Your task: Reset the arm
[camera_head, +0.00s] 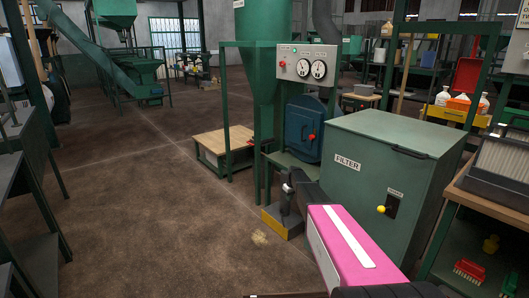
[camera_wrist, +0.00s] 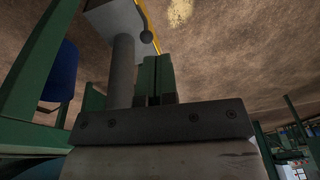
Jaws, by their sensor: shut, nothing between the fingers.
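My arm reaches in from the lower right of the head view, with a pink and white link in front of the green filter cabinet (camera_head: 374,170). Its dark end points away from me, beside the filter unit. My gripper (camera_wrist: 153,60) shows in the wrist view as two green fingers close together on a dark mount. It is shut and nothing shows between the fingers.
The filter unit has a blue round door (camera_head: 303,130) and a gauge panel (camera_head: 307,64). A workbench (camera_head: 490,185) is at right. Brown floor (camera_head: 140,215) lies open at left centre, with a pale debris patch (camera_head: 260,238).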

